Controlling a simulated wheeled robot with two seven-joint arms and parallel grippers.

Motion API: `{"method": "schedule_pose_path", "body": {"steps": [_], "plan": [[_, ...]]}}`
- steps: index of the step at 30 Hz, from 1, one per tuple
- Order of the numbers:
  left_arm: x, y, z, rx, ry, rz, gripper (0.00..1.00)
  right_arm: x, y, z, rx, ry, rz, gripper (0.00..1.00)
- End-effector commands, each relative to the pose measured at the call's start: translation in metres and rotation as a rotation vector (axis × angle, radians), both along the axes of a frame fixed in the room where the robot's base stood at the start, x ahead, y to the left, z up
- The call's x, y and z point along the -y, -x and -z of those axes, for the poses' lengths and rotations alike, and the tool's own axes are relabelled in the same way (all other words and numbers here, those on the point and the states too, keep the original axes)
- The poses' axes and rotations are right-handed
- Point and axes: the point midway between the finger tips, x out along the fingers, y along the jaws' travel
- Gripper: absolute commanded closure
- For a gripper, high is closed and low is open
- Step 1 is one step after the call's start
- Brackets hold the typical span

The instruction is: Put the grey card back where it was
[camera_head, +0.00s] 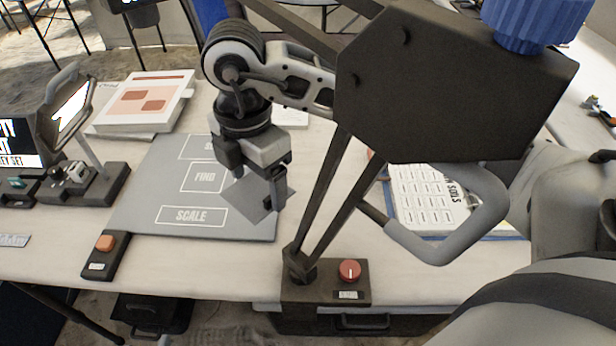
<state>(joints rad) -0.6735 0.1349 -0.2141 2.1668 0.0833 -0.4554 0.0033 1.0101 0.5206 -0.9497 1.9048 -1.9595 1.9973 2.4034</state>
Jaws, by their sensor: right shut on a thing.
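The grey card (246,200) is in my right gripper (272,192), which is shut on it. The gripper points down over the right part of the grey mat (140,205), which has printed boxes reading FIND and SCALE. The card is tilted and covers part of the mat's right side; I cannot tell whether it touches the mat. The gripper hides part of the card and part of the upper printed box. My left gripper is not in view.
A dark lamp-like arm (330,200) on a base with a red button (349,271) stands right of the mat. A small box with an orange button (105,243) lies at front left. A book (150,100), a device (75,180) and a printed sheet (430,200) surround the mat.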

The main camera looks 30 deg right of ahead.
Motion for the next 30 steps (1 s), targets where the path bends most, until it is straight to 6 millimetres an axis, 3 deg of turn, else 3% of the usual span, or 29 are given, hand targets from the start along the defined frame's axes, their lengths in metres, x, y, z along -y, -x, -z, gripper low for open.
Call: {"method": "schedule_pose_path", "body": {"steps": [5, 15, 19, 24, 30], "plan": [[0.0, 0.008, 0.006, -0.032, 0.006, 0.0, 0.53, 0.009, 0.007, 0.007, -0.002, 0.001, 0.082, 0.49], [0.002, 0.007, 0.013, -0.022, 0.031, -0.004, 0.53, 0.087, -0.005, 0.045, -0.004, 0.003, 0.087, 0.49], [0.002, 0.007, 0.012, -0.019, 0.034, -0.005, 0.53, 0.109, -0.008, 0.067, -0.005, 0.006, 0.083, 0.49], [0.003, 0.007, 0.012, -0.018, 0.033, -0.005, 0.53, 0.126, -0.012, 0.087, -0.001, 0.003, 0.081, 0.49], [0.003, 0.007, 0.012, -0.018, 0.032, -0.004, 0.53, 0.133, -0.014, 0.097, -0.002, 0.001, 0.079, 0.49]]}}
